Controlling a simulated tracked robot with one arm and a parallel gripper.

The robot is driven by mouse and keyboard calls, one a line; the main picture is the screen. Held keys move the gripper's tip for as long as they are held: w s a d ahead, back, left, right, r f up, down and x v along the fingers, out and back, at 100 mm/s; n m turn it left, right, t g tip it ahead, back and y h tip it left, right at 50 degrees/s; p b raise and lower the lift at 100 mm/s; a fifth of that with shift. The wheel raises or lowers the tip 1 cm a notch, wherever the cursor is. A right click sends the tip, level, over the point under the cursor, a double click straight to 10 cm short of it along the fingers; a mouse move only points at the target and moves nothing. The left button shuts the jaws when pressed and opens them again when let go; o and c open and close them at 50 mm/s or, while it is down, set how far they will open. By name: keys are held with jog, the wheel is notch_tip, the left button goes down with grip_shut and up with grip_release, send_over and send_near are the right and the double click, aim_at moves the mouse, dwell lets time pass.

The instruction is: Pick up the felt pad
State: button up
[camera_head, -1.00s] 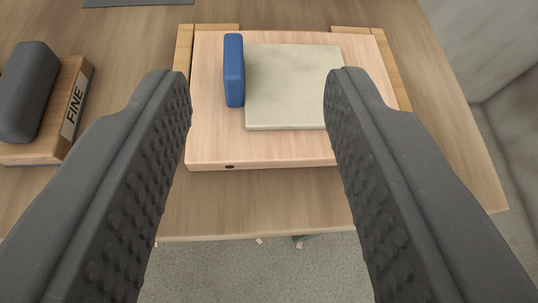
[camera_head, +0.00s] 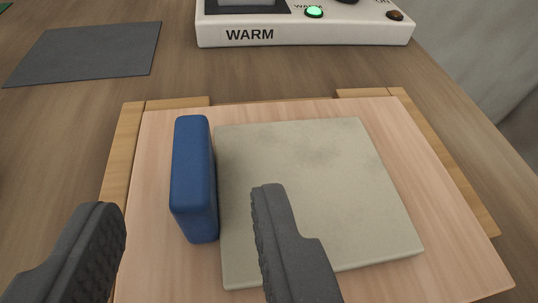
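A blue upright block (camera_head: 193,178), which looks like the felt pad, stands on edge on a pale pink wooden board (camera_head: 150,262). It stands at or against the left edge of a flat beige square slab (camera_head: 310,185) on the same board. My gripper (camera_head: 185,203) is open and empty. Its left finger is to the left of the blue block, at the board's left side. Its right finger is in front of the slab, to the right of the block. The block lies between the two fingers in the picture, farther out, and I see no contact.
Light wooden strips (camera_head: 125,150) edge the board. A white device marked WARM (camera_head: 300,33), with a lit green button, stands behind the board. A dark grey mat (camera_head: 85,52) lies at back left. The table between mat and board is clear.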

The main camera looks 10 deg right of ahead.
aim_at(188, 187)
jog(key=shift+b+x, duration=0.5)
jog(key=shift+x, duration=2.1)
grip_shut()
